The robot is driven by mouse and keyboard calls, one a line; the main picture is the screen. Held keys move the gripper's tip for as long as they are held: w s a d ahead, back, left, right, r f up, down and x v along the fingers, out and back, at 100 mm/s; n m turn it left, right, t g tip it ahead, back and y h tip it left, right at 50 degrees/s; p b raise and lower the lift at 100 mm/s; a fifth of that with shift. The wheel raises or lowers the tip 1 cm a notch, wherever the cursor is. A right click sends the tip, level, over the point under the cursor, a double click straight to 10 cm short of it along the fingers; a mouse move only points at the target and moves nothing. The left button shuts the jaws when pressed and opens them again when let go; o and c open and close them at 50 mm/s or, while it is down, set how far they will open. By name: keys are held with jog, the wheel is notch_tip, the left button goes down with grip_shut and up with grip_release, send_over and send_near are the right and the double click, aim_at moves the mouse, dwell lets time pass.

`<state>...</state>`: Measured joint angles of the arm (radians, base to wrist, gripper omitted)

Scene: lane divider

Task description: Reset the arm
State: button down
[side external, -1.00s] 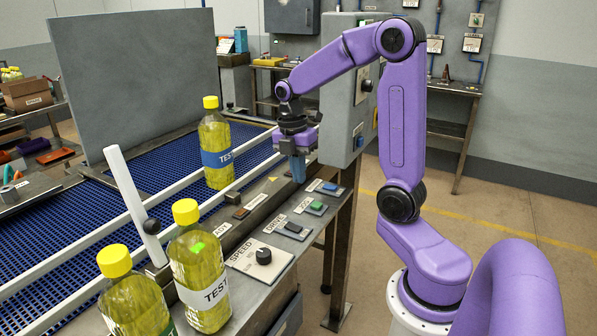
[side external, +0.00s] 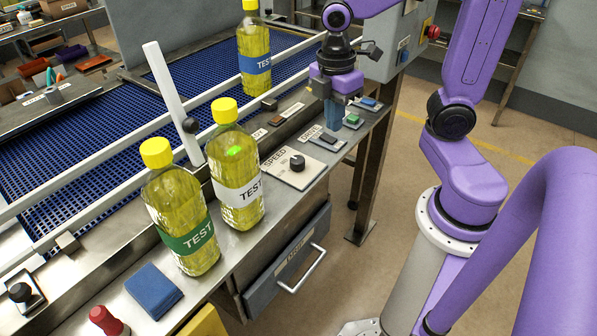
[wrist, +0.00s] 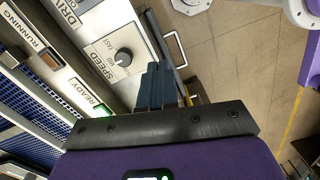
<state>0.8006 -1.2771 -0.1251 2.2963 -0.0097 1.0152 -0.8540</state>
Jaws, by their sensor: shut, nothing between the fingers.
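My gripper (side external: 333,117) hangs over the control panel (side external: 331,158), its blue fingers pointing down and shut with nothing between them. The fingertips appear close to the green button (side external: 352,120) and the black drive switch (side external: 328,138). I cannot tell whether they touch the panel. In the wrist view the shut fingers (wrist: 158,86) sit beside the speed dial (wrist: 123,57). The green READY light (wrist: 97,109) shows there. A white divider bar (side external: 170,95) leans over the blue conveyor (side external: 110,140).
A blue pad (side external: 154,290) and a red knob (side external: 104,318) are at the front left. A drawer handle (side external: 302,270) sticks out below.

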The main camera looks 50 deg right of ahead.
jog(key=s+a+f+m, duration=0.1)
jog(key=s+a, duration=0.4)
jog(key=s, duration=0.7)
jog(key=shift+s+f+m+t+y, duration=0.15)
jog(key=shift+s+m+t+y, duration=0.2)
jog(key=shift+m, duration=0.55)
